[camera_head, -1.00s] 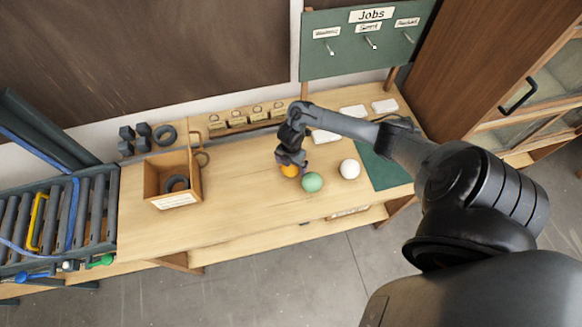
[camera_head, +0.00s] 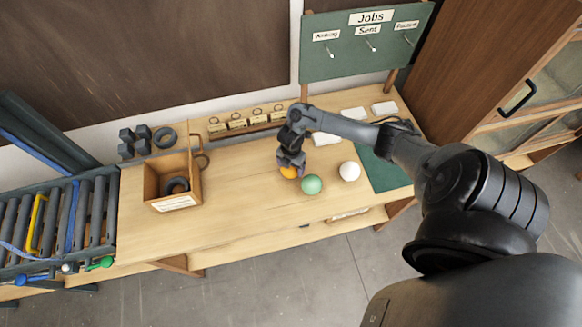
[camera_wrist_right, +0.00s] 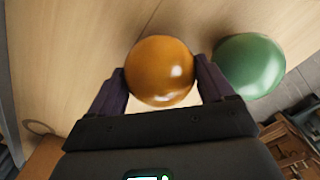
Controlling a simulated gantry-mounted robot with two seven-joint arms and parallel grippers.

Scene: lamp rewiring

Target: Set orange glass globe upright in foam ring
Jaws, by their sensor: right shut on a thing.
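The orange glass globe (camera_wrist_right: 160,72) sits between the two fingers of my right gripper (camera_wrist_right: 160,88) in the right wrist view. The gripper is shut on it. In the head view my right gripper (camera_head: 291,162) covers most of the orange globe (camera_head: 289,172), at the middle of the bench. I cannot tell whether the globe touches the bench top. A dark foam ring (camera_head: 177,185) lies inside the open wooden box (camera_head: 152,176) on the left of the bench. My left gripper is not in view.
A green globe (camera_head: 312,184) stands close to the right of the orange one, and a white globe (camera_head: 350,171) farther right. Dark blocks (camera_head: 127,151) lie behind the box. The bench top (camera_head: 240,205) is clear between box and globes.

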